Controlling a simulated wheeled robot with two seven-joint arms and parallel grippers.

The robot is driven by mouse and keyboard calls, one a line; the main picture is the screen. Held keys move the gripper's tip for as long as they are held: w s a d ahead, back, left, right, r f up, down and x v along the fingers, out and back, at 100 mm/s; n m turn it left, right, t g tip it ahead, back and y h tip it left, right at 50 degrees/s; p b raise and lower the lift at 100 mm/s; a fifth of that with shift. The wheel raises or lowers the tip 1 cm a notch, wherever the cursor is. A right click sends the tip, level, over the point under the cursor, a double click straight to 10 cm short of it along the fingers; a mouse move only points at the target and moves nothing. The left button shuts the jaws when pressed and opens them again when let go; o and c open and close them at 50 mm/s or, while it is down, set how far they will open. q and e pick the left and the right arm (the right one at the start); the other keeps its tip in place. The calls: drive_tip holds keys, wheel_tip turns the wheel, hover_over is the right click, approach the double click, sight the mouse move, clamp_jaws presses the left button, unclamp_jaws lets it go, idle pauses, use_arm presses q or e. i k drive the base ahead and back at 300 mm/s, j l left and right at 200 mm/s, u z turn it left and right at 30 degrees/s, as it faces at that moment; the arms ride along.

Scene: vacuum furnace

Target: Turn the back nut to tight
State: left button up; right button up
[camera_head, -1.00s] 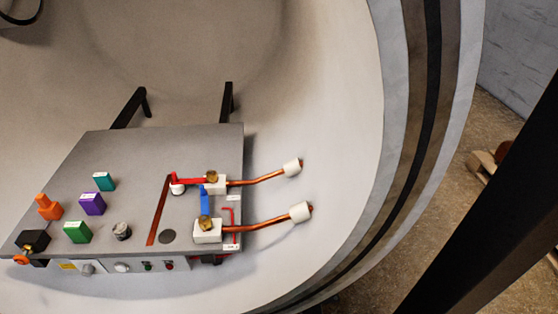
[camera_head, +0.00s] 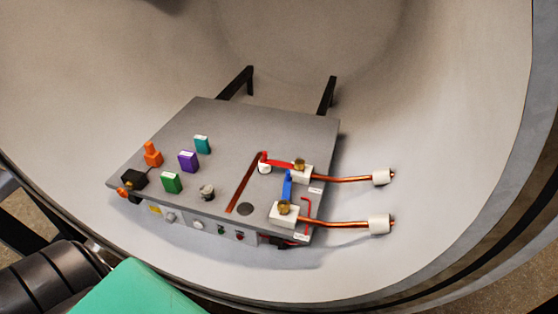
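The back nut (camera_head: 300,163) is a small brass nut on the rear white block (camera_head: 302,174), at the right side of the grey panel (camera_head: 270,128). A red strip (camera_head: 278,161) runs left from it to a small white post (camera_head: 264,168). The front brass nut (camera_head: 284,207) sits on the front white block (camera_head: 285,217), with a blue strip (camera_head: 287,185) between the two blocks. A copper rod with a white end leaves each block to the right. I cannot tell how tight either nut is. Neither gripper shows.
The panel sits inside a large, pale, round chamber (camera_head: 440,110). Orange, purple, teal, green and black parts stand on its left half. Two dark bars (camera_head: 235,82) rise behind it. A dark ribbed cylinder and a green shape (camera_head: 135,292) cover the lower left.

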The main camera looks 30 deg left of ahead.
sight(299, 163)
drive_tip(key=u, duration=1.3)
drive_tip(key=j+z, duration=0.1)
drive_tip(key=z, duration=0.35)
drive_tip(key=j+z, duration=0.1)
drive_tip(key=z, duration=0.3)
drive_tip(key=j+z, duration=0.1)
drive_tip(key=z, duration=0.8)
drive_tip(key=k+j+z, duration=0.15)
drive_tip(key=k+j, duration=0.1)
drive_tip(key=j, duration=0.05)
